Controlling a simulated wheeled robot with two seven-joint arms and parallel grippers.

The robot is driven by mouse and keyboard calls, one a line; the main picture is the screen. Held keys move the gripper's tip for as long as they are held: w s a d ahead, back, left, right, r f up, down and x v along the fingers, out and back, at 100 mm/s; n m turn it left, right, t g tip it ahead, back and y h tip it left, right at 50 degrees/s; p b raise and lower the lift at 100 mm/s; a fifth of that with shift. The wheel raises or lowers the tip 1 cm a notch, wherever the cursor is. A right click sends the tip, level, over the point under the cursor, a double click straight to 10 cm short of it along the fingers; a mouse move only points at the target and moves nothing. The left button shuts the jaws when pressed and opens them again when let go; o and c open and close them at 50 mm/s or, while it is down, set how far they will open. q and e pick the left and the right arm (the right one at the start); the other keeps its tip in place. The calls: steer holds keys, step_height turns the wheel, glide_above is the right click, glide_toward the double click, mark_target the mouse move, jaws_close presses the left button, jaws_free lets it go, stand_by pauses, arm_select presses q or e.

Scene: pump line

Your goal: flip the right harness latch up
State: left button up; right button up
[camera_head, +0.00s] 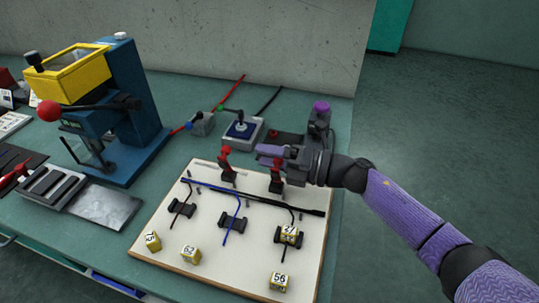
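The right harness latch (276,182) is a red lever on a dark base near the back right of the white harness board (222,272). Its upper part is overlapped by my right gripper (262,156), so its full angle is hard to tell. My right gripper points left, at or just above the latch top. Its fingers are seen nearly edge-on, so I cannot tell the gap between them or whether they touch the lever. A second red latch (227,164) stands upright to the left, just beyond the fingertips. My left gripper is out of view.
Black, red and blue wires cross the board with dark clips and several numbered yellow blocks (190,254). A blue press with a yellow hopper (70,75) stands at left. The floor at right is clear.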

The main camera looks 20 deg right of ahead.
steer(key=shift+s+d, duration=0.2)
steer(key=shift+d, duration=0.1)
steer(key=p+v, duration=0.1)
steer(key=v, duration=0.7)
steer(key=shift+s+d, duration=0.4)
steer(key=shift+d, duration=0.1)
